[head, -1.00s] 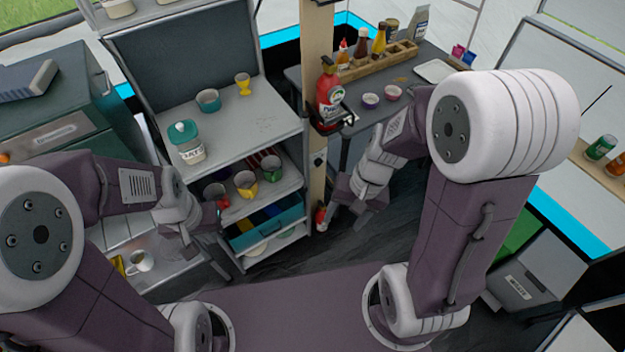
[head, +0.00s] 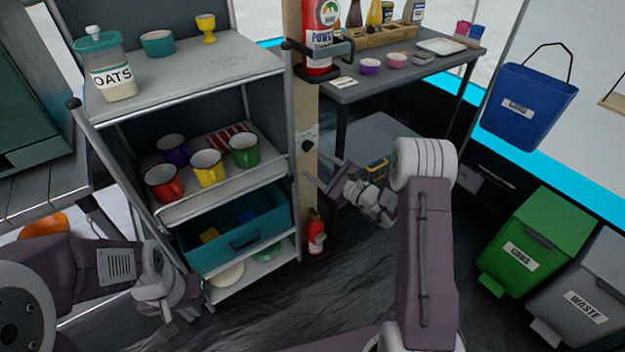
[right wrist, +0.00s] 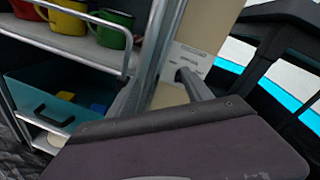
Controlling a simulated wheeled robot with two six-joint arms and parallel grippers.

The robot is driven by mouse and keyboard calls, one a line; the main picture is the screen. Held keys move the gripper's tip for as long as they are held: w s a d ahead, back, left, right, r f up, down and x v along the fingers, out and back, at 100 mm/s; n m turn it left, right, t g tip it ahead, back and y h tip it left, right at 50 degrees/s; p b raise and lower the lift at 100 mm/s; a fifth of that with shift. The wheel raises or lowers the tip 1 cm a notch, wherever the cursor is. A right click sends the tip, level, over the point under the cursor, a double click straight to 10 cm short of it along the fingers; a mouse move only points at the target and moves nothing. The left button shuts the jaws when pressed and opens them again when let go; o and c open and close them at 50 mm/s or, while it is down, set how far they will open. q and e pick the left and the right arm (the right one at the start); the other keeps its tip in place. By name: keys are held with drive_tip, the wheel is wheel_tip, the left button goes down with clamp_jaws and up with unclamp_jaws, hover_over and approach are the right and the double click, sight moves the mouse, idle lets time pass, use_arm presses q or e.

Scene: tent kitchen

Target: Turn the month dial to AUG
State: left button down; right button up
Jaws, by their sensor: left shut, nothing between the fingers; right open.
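A small dark round knob (head: 307,146), which looks like the month dial, sits on the wooden post below a white label plate (head: 307,133). Its lettering and setting are too small to read. In the right wrist view, the pale plate (right wrist: 196,57) shows on the post just beyond my fingers; I cannot make out the knob there. My right gripper (head: 324,178) is open and empty, a little below and right of the knob, apparently apart from it. My left gripper (head: 180,318) is shut and empty, low at the left in front of the shelf unit.
A shelf unit with mugs (head: 207,168) and a teal drawer (head: 238,232) stands left of the post. A red extinguisher (head: 315,234) is low on the post; a red bottle (head: 320,35) sits in a bracket above. A dark table (head: 400,72) is behind right. Bins (head: 535,245) stand at right.

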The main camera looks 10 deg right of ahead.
sight(308, 146)
drive_tip(key=w+d+f+m+t+h+b, duration=0.1)
drive_tip(key=w+d+f+m+t+h, duration=0.1)
drive_tip(key=d+f, duration=0.15)
drive_tip(key=b+x, duration=0.1)
drive_tip(key=x, duration=0.2)
drive_tip(key=b+x, duration=0.1)
drive_tip(key=x, duration=0.1)
drive_tip(key=r+b+x, duration=0.1)
drive_tip(key=x, duration=0.2)
drive_tip(key=shift+w+d, duration=0.15)
drive_tip(key=shift+w, duration=0.2)
clamp_jaws()
use_arm(q)
wheel_tip(308, 146, down, 6)
